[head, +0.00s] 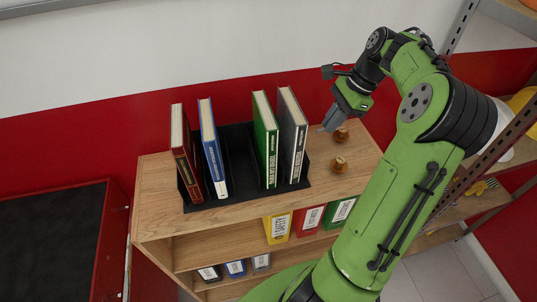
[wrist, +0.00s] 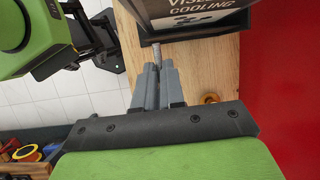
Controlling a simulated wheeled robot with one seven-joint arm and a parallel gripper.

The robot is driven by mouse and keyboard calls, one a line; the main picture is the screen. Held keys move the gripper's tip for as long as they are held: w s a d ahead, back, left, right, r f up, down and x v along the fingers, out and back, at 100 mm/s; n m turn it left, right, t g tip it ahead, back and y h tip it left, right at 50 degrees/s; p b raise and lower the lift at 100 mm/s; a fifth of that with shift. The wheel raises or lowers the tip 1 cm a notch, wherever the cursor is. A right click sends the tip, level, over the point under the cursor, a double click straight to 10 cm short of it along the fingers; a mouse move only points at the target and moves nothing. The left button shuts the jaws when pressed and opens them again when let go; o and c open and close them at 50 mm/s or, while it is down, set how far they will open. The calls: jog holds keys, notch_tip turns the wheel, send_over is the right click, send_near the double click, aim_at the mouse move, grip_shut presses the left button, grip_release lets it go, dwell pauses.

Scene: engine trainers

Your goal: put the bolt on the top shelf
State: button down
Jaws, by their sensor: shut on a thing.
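My gripper (head: 325,124) hangs over the right part of the wooden shelf unit's top board (head: 345,183), to the right of the grey book. In the wrist view its two grey fingers (wrist: 157,82) are shut on the bolt (wrist: 157,54), a thin grey metal shank that sticks out past the fingertips. The rest of the bolt is hidden between the fingers. In the head view the bolt is too small to make out. The wrist view shows the bolt's end near the lower edge of a dark book or holder; I cannot tell whether they touch.
A black book rack (head: 236,160) holds red, blue, green and grey books, with a gap in its middle. Two small brown knob-like objects (head: 339,164) stand right of it. Binders fill lower shelves. A metal rack (head: 500,145) stands at the right, and a red wall behind.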

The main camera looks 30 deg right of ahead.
jog(key=b, duration=0.2)
send_over(317, 175)
jog(key=d, duration=0.1)
jog(key=f, duration=1.4)
jog(key=shift+s+d+f, duration=0.1)
jog(key=shift+s, duration=0.15)
notch_tip(317, 175, down, 4)
jog(key=shift+w+r, duration=0.1)
jog(key=c, duration=1.7)
grip_release()
jog(key=o, duration=0.5)
jog(key=shift+c, duration=0.2)
jog(key=shift+f, duration=0.2)
